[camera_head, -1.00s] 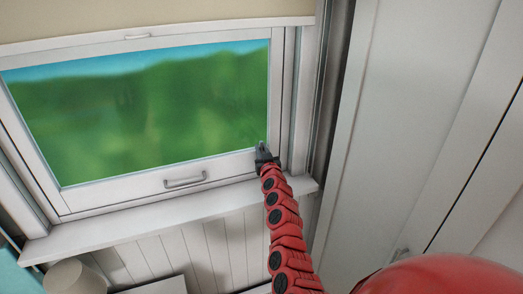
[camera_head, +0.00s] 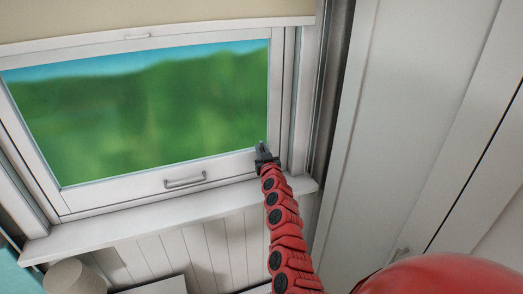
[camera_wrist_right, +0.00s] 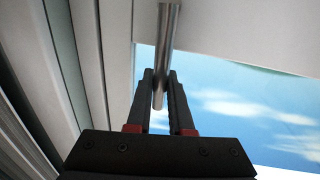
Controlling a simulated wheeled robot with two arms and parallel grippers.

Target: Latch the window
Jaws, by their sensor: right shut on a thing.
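The window (camera_head: 225,165) has a white frame, and its lower sash sits down near the sill. A grey bar handle (camera_head: 185,180) is on the sash's bottom rail. My right gripper (camera_head: 262,148) is at the lower right corner of the sash. In the right wrist view, the gripper (camera_wrist_right: 161,88) is shut on a metal latch lever (camera_wrist_right: 168,35), a slim round rod that runs between the two dark fingers. The lever's mount lies beyond the top of that view. In the head view the gripper hides most of the lever. My left gripper is not in view.
A white sill (camera_head: 150,222) runs below the window. A beige blind (camera_head: 60,18) covers the top. A tall white cabinet (camera_head: 410,120) stands close on the right. A round beige object (camera_head: 75,277) is at the lower left.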

